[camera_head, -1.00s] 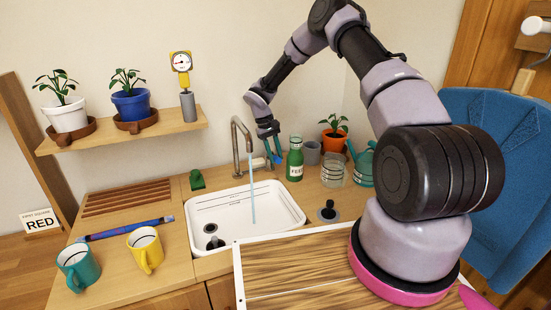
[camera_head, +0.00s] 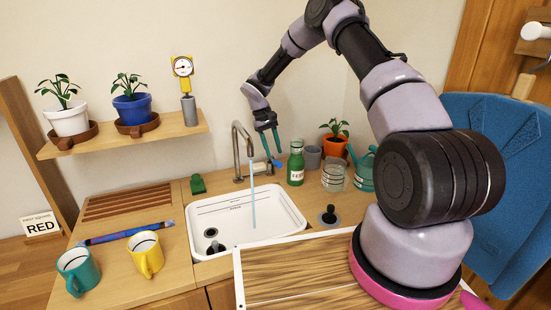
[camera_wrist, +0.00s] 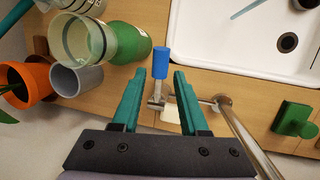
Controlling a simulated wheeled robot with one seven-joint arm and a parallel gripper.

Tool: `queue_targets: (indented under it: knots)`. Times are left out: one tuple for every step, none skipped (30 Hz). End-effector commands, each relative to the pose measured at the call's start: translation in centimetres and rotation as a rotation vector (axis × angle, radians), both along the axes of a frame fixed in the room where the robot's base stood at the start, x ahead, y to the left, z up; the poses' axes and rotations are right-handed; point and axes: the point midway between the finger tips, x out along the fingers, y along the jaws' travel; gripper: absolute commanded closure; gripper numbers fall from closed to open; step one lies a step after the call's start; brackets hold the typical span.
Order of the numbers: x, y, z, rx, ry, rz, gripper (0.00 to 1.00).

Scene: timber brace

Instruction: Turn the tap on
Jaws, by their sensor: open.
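The tap (camera_head: 236,150) is a metal gooseneck behind the white sink (camera_head: 208,206), with a stream of water (camera_head: 253,200) falling from its spout into the basin. Its blue lever handle (camera_head: 277,163) sits to the right of the spout; it also shows in the wrist view (camera_wrist: 161,62), just beyond my fingertips and between their lines. My gripper (camera_head: 271,150) is open and empty above the handle, with teal fingers spread apart in the wrist view (camera_wrist: 161,72). The fingers do not appear to touch the handle.
A green bottle (camera_head: 295,163), a grey cup (camera_head: 313,157), a glass jar (camera_head: 333,175), a teal watering can (camera_head: 364,172) and an orange plant pot (camera_head: 333,144) stand right of the tap. A green object (camera_head: 198,185) is on the left. Two mugs stand at front left.

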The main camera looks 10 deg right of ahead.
Motion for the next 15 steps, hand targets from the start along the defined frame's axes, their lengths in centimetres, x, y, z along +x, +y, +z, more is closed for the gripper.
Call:
queue_targets:
  knots:
    - [0.3, 0.3, 1.1, 0.000, -0.004, 0.001, 0.56]
    - [0.4, 0.5, 1.7, 0.000, -0.003, 0.000, 0.56]
    - [0.5, 0.6, 2.5, -0.001, -0.003, 0.001, 0.56]
    - [0.6, 0.7, 3.0, 0.000, -0.003, 0.001, 0.56]
    - [0.7, 0.9, 3.5, 0.000, -0.003, 0.000, 0.56]
    - [0.8, 1.0, 4.1, 0.001, -0.003, 0.001, 0.56]
    - [0.9, 1.1, 4.5, 0.000, -0.002, 0.001, 0.56]
    - [1.0, 1.2, 4.8, -0.001, -0.001, -0.001, 0.56]
    - [1.0, 1.3, 5.2, -0.001, 0.000, 0.000, 0.56]
    - [1.1, 1.3, 5.4, -0.001, 0.000, 0.000, 0.56]
    - [1.1, 1.4, 5.6, -0.001, 0.000, 0.000, 0.56]
    - [1.2, 1.4, 5.8, 0.000, 0.000, 0.000, 0.56]
    - [1.2, 1.4, 6.0, 0.000, 0.000, 0.000, 0.56]
    - [1.2, 1.4, 6.0, 0.000, 0.000, -0.001, 0.56]
    - [1.2, 1.5, 6.1, 0.000, 0.001, -0.001, 0.56]
